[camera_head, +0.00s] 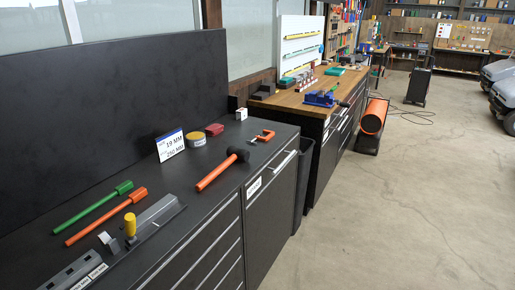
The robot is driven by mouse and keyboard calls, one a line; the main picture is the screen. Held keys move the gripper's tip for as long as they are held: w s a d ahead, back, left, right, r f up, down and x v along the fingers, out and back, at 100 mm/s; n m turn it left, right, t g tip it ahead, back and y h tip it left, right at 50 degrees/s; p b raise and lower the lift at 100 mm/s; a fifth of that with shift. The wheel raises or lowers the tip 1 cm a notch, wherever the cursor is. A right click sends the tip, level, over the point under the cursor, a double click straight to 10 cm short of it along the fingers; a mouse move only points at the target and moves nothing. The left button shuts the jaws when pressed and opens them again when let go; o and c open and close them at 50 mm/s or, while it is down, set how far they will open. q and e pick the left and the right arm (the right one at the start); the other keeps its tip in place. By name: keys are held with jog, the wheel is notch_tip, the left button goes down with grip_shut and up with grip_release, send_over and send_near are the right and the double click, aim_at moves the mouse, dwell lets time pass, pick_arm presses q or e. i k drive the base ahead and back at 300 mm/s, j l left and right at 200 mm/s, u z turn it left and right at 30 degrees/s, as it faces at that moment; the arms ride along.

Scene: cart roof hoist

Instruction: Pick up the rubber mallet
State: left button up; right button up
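The rubber mallet (217,172) lies on the dark workbench top (200,205) near its right front edge. Its black head (238,154) points away to the right and its orange handle comes toward the lower left. Nothing covers it. Neither of my grippers shows in the head view.
An orange clamp (263,136), a yellow tin (196,139), a red item (214,129) and a white sign (171,145) stand behind the mallet. Green (93,207) and orange (107,216) long-handled tools and a grey rail (155,220) lie to the left. Open floor (400,220) is at right.

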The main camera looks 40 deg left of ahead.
aim_at(233, 153)
jog(key=i+u, duration=0.35)
jog(key=i+l+u, duration=0.5)
jog(key=i+u, duration=0.15)
jog(key=i, duration=0.1)
